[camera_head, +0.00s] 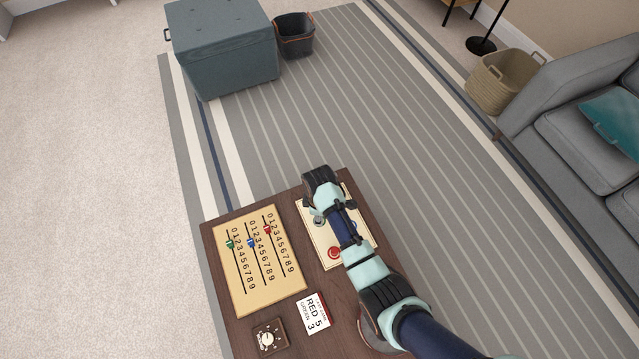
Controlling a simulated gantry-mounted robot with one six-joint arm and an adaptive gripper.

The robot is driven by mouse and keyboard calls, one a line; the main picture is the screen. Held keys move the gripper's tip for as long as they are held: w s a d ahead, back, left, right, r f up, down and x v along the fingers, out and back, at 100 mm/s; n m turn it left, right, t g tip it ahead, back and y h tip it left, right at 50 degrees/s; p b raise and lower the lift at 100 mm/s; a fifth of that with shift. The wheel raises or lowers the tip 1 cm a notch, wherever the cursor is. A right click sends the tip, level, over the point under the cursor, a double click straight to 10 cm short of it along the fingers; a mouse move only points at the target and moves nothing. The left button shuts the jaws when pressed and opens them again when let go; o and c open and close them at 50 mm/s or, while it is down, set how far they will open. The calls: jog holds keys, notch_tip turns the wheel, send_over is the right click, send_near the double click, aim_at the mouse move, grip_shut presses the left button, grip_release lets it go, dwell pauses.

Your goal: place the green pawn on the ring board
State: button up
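I see no ring board as such and no free-standing pawn. A tan board (275,296) with numbered slots lies on the brown table. It carries a green piece (230,244) in the left slot, a blue piece (250,243) in the middle and a red piece (268,230) in the right, all near the low-number end. The arm hides much of the panel. The fingers are too small and covered to tell open from shut.
A card (313,314) reading "RED 5 GREEN 3" and a box with a dial (267,338) lie in front of the tan board on the table (223,318). A blue-grey chest (230,60), dark bin (294,37), basket (494,85) and grey sofa (570,125) stand beyond the table.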

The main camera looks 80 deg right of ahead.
notch_tip(320, 180, up, 8)
jog(key=p, duration=0.3)
jog(key=shift+w, duration=0.1)
jog(key=w+a+r+t+h, duration=0.3)
jog(key=w+a+r+t, duration=0.4)
jog(key=w+a+r, duration=0.95)
jog(key=s+a+r+m+t+y, duration=0.1)
jog(key=a+r+t, duration=0.4)
jog(key=a+r, duration=1.1)
jog(key=shift+s+a+m+t+y, duration=0.4)
jog(key=shift+s+a+y, duration=0.05)
jog(key=shift+y, duration=0.55)
jog(key=shift+r, duration=0.1)
